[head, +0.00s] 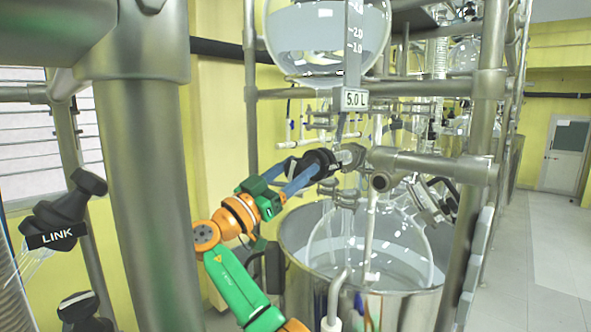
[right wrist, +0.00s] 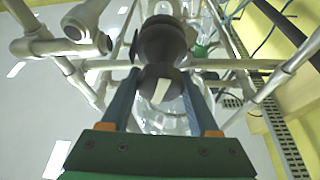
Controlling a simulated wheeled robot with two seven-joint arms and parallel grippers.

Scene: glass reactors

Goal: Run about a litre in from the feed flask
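The feed flask (head: 318,38) is a round glass vessel at the top of the head view, holding clear bluish liquid; its upper part is cut off. A graduated strip (head: 354,45) stands in front of it, with a plate reading 5.0 L (head: 355,99). Below is a valve with a black knob (head: 322,160). My right gripper (head: 311,168) reaches it from the lower left. In the right wrist view its blue fingers (right wrist: 160,80) lie against both sides of the black knob (right wrist: 160,48). A round glass reactor (head: 375,245) sits lower down. My left gripper is out of view.
The reactor sits in a steel bath (head: 405,308). Metal frame posts (head: 145,200) and crossbars (head: 430,165) stand close around the arm. A black part labelled LINK (head: 57,237) is at the left. Open floor (head: 545,240) lies at the right.

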